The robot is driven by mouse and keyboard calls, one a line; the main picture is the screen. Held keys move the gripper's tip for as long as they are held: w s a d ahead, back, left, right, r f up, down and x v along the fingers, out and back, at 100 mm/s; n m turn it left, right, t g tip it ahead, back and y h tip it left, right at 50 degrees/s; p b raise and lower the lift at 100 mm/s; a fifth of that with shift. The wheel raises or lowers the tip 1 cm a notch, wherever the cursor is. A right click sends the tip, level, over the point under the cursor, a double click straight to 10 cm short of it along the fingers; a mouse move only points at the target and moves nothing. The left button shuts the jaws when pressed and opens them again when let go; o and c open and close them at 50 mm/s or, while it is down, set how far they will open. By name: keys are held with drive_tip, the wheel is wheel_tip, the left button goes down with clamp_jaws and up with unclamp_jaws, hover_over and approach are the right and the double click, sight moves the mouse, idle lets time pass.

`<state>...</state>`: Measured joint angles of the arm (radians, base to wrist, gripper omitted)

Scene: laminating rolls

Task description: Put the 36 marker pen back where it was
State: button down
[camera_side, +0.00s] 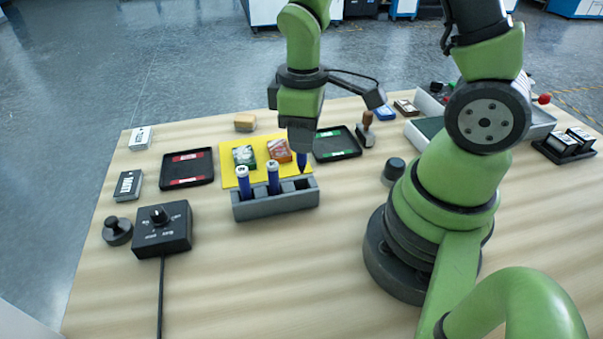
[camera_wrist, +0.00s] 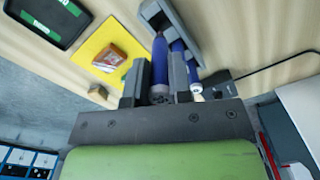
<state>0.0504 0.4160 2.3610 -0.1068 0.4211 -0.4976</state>
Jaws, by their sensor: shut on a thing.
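My gripper (camera_side: 302,150) points down and is shut on a blue marker pen (camera_side: 302,162), which is upright. Its number is hidden by the jaws. In the wrist view the same pen (camera_wrist: 159,62) shows between the two fingers (camera_wrist: 160,88). The grey pen holder (camera_side: 276,207) is below. Two blue pens with white tops stand in it, one in the left slot (camera_side: 243,180) and one in the middle slot (camera_side: 273,178). Their numbers are too small to read surely. The right slot looks empty. The held pen's tip is close to that slot; I cannot tell if it is inside.
A yellow mat (camera_side: 232,170) with a green box (camera_side: 243,155) and a red-brown box (camera_side: 279,150) lies behind the holder. Black trays (camera_side: 187,183) flank it. A black knob box (camera_side: 162,242) is at front left. The wood table in front of the holder is clear.

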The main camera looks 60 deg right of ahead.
sight(302, 162)
drive_tip(key=shift+f, duration=3.25)
drive_tip(key=c, duration=1)
unclamp_jaws()
drive_tip(key=shift+f, duration=0.15)
drive_tip(key=shift+c, duration=0.2)
wheel_tip(302, 162, up, 13)
drive_tip(key=shift+f, duration=0.15)
drive_tip(key=s+a+r+m+t+y, duration=0.1)
drive_tip(key=s+a+r+m+t, duration=0.1)
drive_tip(key=r, duration=0.4)
drive_tip(key=s+a+r+m+t+y, duration=0.1)
drive_tip(key=s+a+r+m+t, duration=0.1)
drive_tip(key=s+r+m+t, duration=0.3)
drive_tip(key=shift+s+r+m, duration=0.4)
drive_tip(key=shift+r+m, duration=0.1)
drive_tip(key=shift+r, duration=0.15)
drive_tip(key=shift+d, duration=0.1)
